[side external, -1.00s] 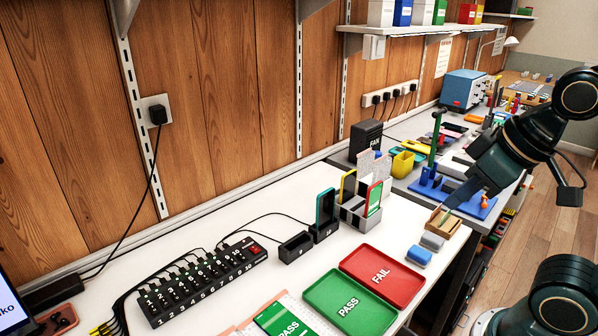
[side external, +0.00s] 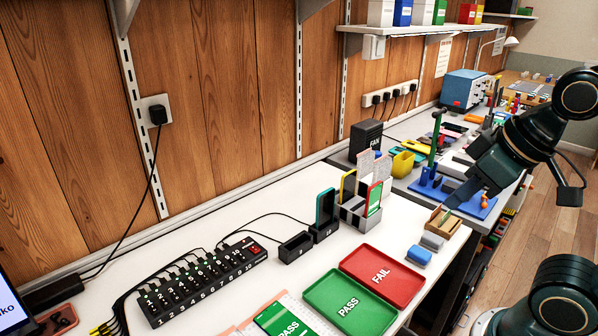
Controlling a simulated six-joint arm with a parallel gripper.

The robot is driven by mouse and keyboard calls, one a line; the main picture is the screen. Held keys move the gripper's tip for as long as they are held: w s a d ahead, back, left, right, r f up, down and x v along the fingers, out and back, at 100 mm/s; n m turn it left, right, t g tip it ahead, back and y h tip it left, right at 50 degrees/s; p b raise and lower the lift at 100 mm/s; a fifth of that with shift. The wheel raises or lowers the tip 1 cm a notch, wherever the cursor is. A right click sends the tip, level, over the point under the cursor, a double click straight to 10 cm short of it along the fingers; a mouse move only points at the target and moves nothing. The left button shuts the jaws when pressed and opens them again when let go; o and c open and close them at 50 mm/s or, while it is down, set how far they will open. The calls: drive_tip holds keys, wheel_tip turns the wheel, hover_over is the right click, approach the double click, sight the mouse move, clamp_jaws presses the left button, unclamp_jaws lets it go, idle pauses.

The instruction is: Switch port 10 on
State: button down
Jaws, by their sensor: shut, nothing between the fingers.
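The black port hub (side external: 200,283) lies on the left of the white bench, with white numbers along its front edge, small switches and a red switch at its right end. Port 10 (side external: 248,266) is at the right end of the row; its switch position is too small to tell. My gripper (side external: 456,203) is shut and empty, far to the right of the hub, pointing down and left above the small wooden box (side external: 441,222). Whether its tips touch the box or what is in it, I cannot tell.
A green PASS tray (side external: 347,303) and a red FAIL tray (side external: 381,277) lie between my gripper and the hub. Black docks (side external: 295,247) and a phone rack (side external: 358,213) stand behind them. Cables run from the hub's left end and back.

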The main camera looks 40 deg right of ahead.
drive_tip(key=m+t+y, duration=0.2)
drive_tip(key=m+t, duration=0.3)
drive_tip(key=m, duration=2)
hover_over(245, 257)
drive_tip(key=s, duration=0.1)
wheel_tip(245, 257, down, 23)
drive_tip(key=shift+r, duration=0.15)
drive_tip(key=shift+s+f, duration=0.1)
drive_tip(key=shift+f, duration=0.1)
drive_tip(key=shift+w+f, duration=0.2)
drive_tip(key=shift+f, duration=1.2)
drive_tip(key=shift+w+f, duration=0.2)
drive_tip(key=shift+f, duration=1.15)
drive_tip(key=shift+w+f, duration=0.2)
drive_tip(key=shift+f, duration=1.2)
drive_tip(key=shift+f, duration=0.5)
